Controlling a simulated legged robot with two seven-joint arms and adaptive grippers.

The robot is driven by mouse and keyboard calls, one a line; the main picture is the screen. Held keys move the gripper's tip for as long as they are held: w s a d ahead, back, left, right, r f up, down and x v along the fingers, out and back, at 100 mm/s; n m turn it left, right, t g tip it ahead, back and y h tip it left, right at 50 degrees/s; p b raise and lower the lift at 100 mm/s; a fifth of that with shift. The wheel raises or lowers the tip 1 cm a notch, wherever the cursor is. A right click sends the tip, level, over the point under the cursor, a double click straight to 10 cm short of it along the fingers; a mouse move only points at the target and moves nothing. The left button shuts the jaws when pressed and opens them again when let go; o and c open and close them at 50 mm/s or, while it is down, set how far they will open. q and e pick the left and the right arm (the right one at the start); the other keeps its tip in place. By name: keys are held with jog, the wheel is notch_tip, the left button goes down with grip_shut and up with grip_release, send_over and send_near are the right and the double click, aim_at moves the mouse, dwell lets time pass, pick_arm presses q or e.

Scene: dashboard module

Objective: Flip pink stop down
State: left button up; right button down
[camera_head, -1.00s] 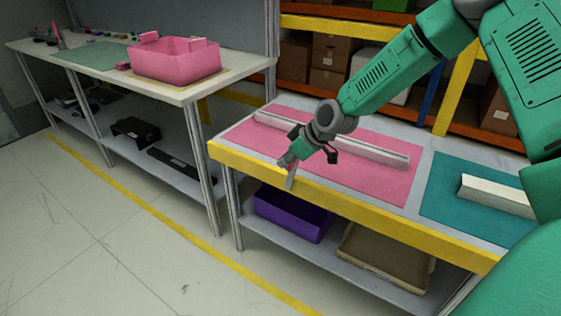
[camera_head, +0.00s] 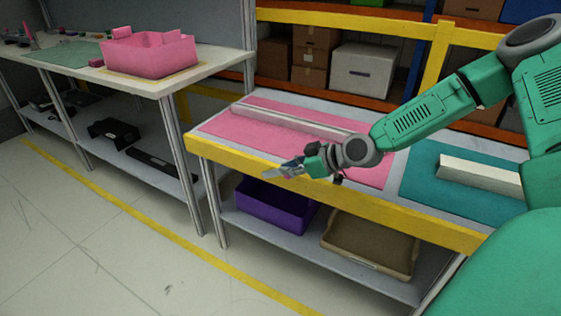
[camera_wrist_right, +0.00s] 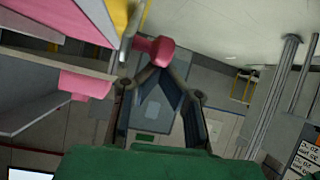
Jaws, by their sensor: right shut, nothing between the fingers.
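A pink piece with a rounded end (camera_wrist_right: 153,50), which looks like the pink stop, shows in the right wrist view just beyond my right fingertips, beside a grey metal part and a yellow edge. I cannot tell whether the fingers touch it. I cannot make the stop out clearly in the head view. My right gripper (camera_head: 282,171) is shut and empty at the front yellow edge of the near table (camera_head: 235,160); it also shows in the right wrist view (camera_wrist_right: 156,70). My left gripper is out of view.
A long pale bar lies on the pink mat (camera_head: 225,127); a white block (camera_head: 480,174) lies on the teal mat. A purple bin (camera_head: 275,208) and brown tray (camera_head: 368,248) sit on the lower shelf. A pink bin (camera_head: 150,58) stands on the left table.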

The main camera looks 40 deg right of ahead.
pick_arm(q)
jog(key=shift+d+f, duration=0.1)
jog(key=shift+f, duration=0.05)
pick_arm(e)
jog(key=shift+s+d+f, duration=0.25)
jog(key=shift+s+f, duration=0.2)
jog(key=shift+f, duration=0.2)
jog(key=shift+s+d+f, duration=0.2)
jog(key=shift+s+f, duration=0.2)
jog(key=shift+f, duration=0.25)
